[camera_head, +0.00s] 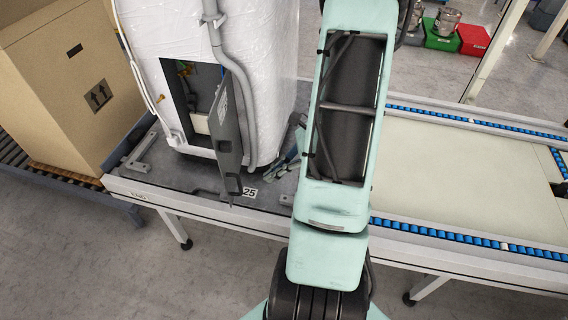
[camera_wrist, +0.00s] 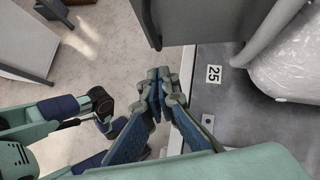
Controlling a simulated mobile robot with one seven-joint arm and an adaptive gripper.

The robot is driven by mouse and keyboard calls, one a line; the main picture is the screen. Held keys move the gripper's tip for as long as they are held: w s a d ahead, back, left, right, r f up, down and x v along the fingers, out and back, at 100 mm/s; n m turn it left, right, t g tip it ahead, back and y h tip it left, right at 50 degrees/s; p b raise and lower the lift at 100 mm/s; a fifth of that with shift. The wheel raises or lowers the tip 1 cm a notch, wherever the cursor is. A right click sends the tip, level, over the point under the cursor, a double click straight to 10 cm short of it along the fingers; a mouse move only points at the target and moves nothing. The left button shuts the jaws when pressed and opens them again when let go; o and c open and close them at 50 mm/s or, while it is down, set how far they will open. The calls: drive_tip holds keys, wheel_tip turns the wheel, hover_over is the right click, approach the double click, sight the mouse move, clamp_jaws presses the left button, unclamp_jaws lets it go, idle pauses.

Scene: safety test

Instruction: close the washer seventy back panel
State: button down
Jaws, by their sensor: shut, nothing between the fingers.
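The white, plastic-wrapped washer (camera_head: 270,45) stands on the grey table at the left of the head view. Its grey back panel (camera_head: 227,125) is hinged open and juts out toward the front, baring a dark opening (camera_head: 181,95) with parts inside. The panel also shows at the top of the wrist view (camera_wrist: 195,20). My gripper (camera_wrist: 160,78) is shut and empty, its fingertips near the panel's edge; I cannot tell whether they touch it. In the head view my gripper (camera_head: 288,160) is partly hidden behind my arm, right of the panel.
A grey hose (camera_head: 216,40) runs down the washer beside the panel. A number 25 label (camera_head: 250,192) lies on the table (camera_head: 180,180) below it. A large cardboard box (camera_head: 70,95) stands at the left. A conveyor (camera_head: 460,180) with blue rollers lies right of my arm.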

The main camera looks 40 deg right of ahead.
drive_tip(key=w+a+f, duration=0.2)
drive_tip(key=w+a, duration=0.1)
drive_tip(key=a, duration=0.2)
idle(0.4)
